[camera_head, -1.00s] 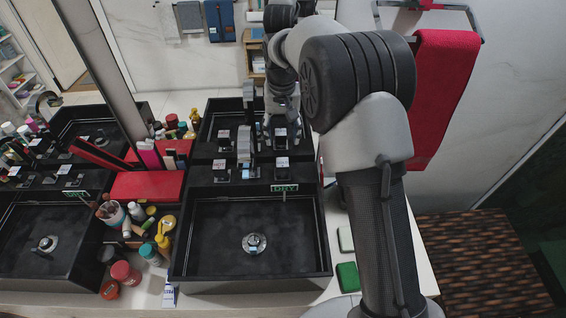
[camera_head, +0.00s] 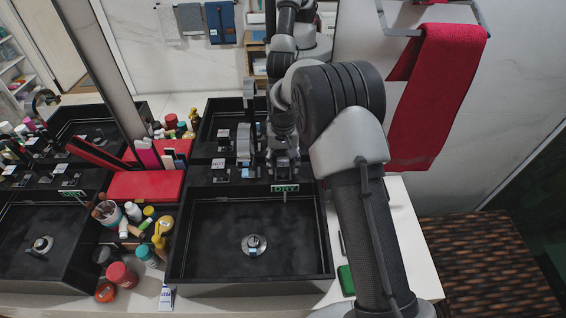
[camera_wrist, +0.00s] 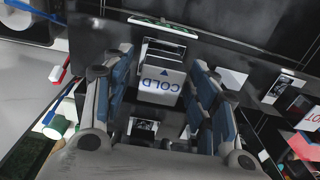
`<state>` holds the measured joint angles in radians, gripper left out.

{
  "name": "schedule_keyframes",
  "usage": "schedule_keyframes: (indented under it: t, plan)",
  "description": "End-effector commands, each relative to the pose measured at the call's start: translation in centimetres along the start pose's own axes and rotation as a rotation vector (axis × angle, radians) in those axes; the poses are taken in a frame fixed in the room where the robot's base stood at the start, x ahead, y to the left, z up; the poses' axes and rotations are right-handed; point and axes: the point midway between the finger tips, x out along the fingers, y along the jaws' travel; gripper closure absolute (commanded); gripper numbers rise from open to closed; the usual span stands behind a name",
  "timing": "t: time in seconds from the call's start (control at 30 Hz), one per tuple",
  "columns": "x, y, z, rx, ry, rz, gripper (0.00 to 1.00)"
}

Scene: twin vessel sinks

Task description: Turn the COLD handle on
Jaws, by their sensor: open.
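The COLD handle (camera_wrist: 162,82) is a pale block labelled "COLD" in blue with a small arrow, on a dark base in the wrist view. My gripper (camera_wrist: 161,62) is open, with one blue-padded finger on each side of the handle. A gap shows at each side, and I cannot tell whether a finger touches it. In the head view my gripper (camera_head: 283,160) is low at the right back of the near black sink and hides most of the COLD handle.
The HOT handle (camera_head: 218,165) stands left, with the faucet (camera_head: 244,145) between. A green DRY sign (camera_head: 285,188) is on the near sink's (camera_head: 175,262) back rim. Bottles and jars crowd the left counter. A red towel (camera_head: 437,95) hangs right of my arm.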

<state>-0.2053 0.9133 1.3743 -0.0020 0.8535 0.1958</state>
Motion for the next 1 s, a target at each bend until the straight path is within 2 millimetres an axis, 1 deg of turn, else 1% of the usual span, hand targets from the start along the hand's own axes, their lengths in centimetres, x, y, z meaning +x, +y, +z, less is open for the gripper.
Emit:
schedule_keyframes:
  t: [0.07, 0.13, 0.73, 0.87, 1.0]
  plan:
    - [-0.02, 0.00, 0.00, 0.000, 0.000, 0.000, 0.47]
    - [-0.03, 0.00, 0.00, 0.000, 0.000, 0.000, 0.51]
    - [-0.06, 0.02, -0.01, 0.000, 0.000, 0.000, 0.91]
    - [-0.07, 0.02, -0.01, -0.021, 0.000, 0.000, 0.91]
    - [-0.14, -0.01, -0.02, -0.141, -0.001, -0.001, 0.91]
